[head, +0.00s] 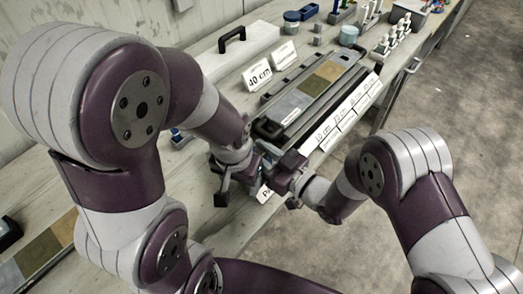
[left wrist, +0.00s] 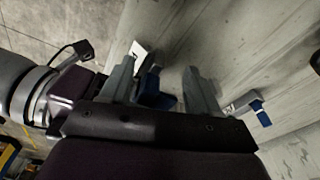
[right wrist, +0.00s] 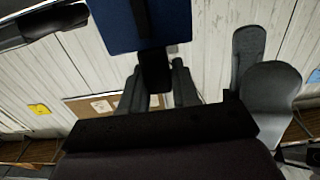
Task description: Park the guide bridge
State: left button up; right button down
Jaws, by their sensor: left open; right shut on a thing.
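My right gripper (head: 290,183) is shut on the black grip (right wrist: 154,72) of a blue block. I take this blue block (right wrist: 128,22) to be the guide bridge; it fills the top of the right wrist view. In the head view the block is mostly hidden among the two wrists. My left gripper (head: 222,188) is open, close to the left of the right one, over the bench's front part. In the left wrist view a dark blue piece (left wrist: 156,94) shows between its open fingers (left wrist: 160,88); I cannot tell whether they touch it.
A long tray holds a core liner (head: 322,75) with grey and ochre sections, black handle (head: 268,128) at its near end. Label cards (head: 257,75) stand beside it. The floor (head: 450,110) at right is clear.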

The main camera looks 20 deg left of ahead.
jog(key=shift+s+f, duration=0.1)
jog(key=shift+s, duration=0.05)
jog(key=c, duration=0.9)
grip_release()
jog(key=shift+s+a, duration=0.1)
jog(key=shift+s, duration=0.1)
jog(key=shift+d, duration=0.5)
jog(key=b+v, duration=0.1)
jog(key=v, duration=1)
jog(key=shift+s+d+b, duration=0.25)
jog(key=shift+d+b, duration=0.1)
